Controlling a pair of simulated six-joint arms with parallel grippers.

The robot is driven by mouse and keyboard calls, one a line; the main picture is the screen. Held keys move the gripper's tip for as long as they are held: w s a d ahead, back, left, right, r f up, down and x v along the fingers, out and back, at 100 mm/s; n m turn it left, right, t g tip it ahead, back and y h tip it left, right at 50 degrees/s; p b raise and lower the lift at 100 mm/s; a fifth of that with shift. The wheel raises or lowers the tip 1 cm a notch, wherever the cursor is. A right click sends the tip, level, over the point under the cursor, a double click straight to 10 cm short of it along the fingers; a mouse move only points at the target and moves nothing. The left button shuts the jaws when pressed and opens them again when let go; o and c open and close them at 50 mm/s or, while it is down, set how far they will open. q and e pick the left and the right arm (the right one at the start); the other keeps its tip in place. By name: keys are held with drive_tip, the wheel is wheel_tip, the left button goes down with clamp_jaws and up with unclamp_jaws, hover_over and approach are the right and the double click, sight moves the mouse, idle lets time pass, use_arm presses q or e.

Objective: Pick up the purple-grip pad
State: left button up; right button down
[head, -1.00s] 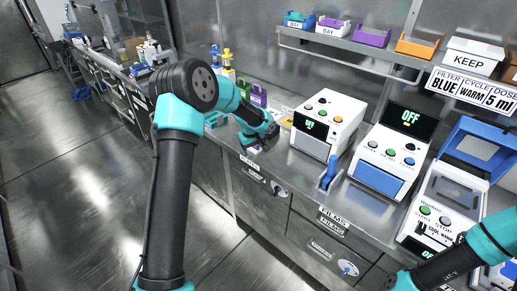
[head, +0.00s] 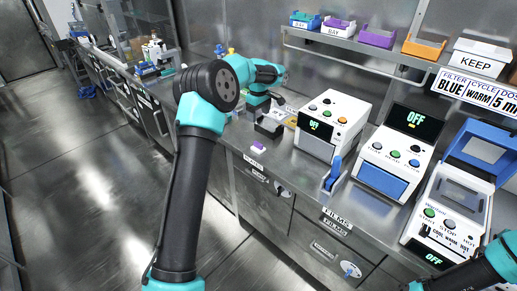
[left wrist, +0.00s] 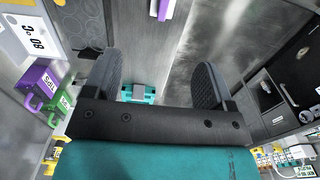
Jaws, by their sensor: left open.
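The purple-grip pad (head: 259,147), a small white block with a purple top, sits on the steel counter near its front edge. A purple and white piece that looks like it shows at the top edge of the left wrist view (left wrist: 163,9), partly cut off. My left gripper (head: 270,122) is just behind and above the pad in the head view, apart from it. Its two dark fingers (left wrist: 157,82) are spread in the left wrist view with nothing held between them. My right gripper is out of view; only part of that arm shows at the lower right.
White machines stand right of the pad, the nearest (head: 333,122) close by. A blue upright handle (head: 333,174) is by the front edge. A shelf above carries coloured bins and a KEEP box (head: 478,58). Purple (left wrist: 38,80) and green holders show in the wrist view.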

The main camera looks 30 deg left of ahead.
sight(258, 143)
use_arm(q)
wheel_tip(258, 143, down, 12)
drive_tip(key=shift+r, duration=0.15)
idle(0.5)
drive_tip(key=shift+s+d+f, duration=0.1)
drive_tip(key=shift+s+f, duration=0.05)
drive_tip(key=shift+f, duration=1.15)
drive_tip(key=shift+s+d+f, duration=0.1)
drive_tip(key=shift+s+f, duration=0.05)
drive_tip(key=shift+f, duration=1.15)
drive_tip(key=shift+a, duration=0.1)
drive_tip(key=shift+c, duration=0.3)
drive_tip(key=c, duration=0.9)
